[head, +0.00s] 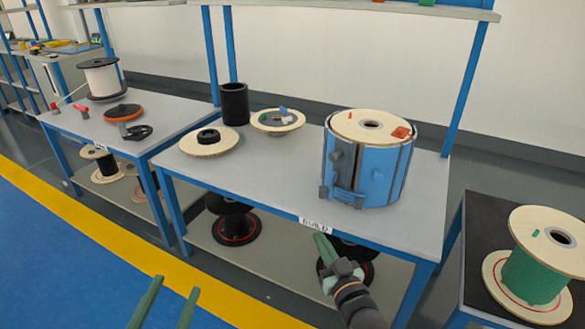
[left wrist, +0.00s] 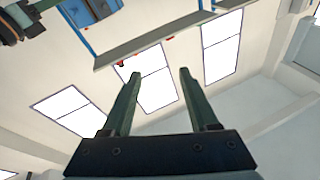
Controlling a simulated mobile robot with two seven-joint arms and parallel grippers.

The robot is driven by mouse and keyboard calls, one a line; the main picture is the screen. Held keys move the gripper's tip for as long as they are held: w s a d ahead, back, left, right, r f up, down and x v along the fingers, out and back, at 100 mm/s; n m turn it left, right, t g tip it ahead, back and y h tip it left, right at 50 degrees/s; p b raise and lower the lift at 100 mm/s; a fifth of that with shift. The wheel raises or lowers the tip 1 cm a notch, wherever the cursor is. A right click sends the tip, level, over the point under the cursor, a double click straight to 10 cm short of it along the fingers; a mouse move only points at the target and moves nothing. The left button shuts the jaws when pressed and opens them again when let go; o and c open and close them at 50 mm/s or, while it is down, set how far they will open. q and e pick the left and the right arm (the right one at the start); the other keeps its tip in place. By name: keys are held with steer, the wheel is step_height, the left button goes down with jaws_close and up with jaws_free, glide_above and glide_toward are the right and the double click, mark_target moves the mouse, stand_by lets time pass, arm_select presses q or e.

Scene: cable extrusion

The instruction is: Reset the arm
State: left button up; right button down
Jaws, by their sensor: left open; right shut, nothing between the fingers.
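My left gripper (head: 166,304) shows at the bottom left of the head view, its two green fingers apart with nothing between them, over the blue floor. It also shows in the left wrist view (left wrist: 158,90), open and empty, with the wall and bright panels behind it. My right gripper (head: 324,246) is in front of the middle table's front edge in the head view. Its green fingers are together and hold nothing. My right arm comes up from the bottom of the picture.
The middle table (head: 270,196) carries a blue drum-shaped fixture (head: 380,176) with a wooden top, a black cylinder (head: 235,104) and wooden discs (head: 209,148). A green cable spool (head: 535,272) stands on a dark table at right. The blue floor (head: 60,270) at lower left is clear.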

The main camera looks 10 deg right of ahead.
steer(key=s+d+r+n+t+y, duration=0.1)
steer(key=s+r+n+y, duration=0.1)
steer(key=s+r, duration=0.55)
steer(key=s+r+n+t+y, duration=0.15)
steer(key=s+r, duration=0.25)
steer(key=s, duration=0.7)
arm_select(q)
steer(key=s+a+f+n+g+y+p, duration=0.2)
steer(key=s+f+g+p, duration=0.7)
steer(key=p, duration=1.4)
steer(key=n+g+y, duration=0.1)
steer(key=n+y, duration=0.1)
steer(key=shift+a+y+p, duration=0.3)
steer(key=shift+a, duration=0.05)
arm_select(e)
steer(key=s+d+f+m+g+h, duration=0.3)
steer(key=s+f+g, duration=0.5)
steer(key=g, duration=0.3)
steer(key=shift+s+f+m+h, duration=0.45)
steer(key=shift+s+h, duration=0.1)
steer(key=shift+h, duration=0.5)
arm_select(q)
steer(key=shift+w+r, duration=0.1)
arm_select(e)
steer(key=shift+r, duration=0.1)
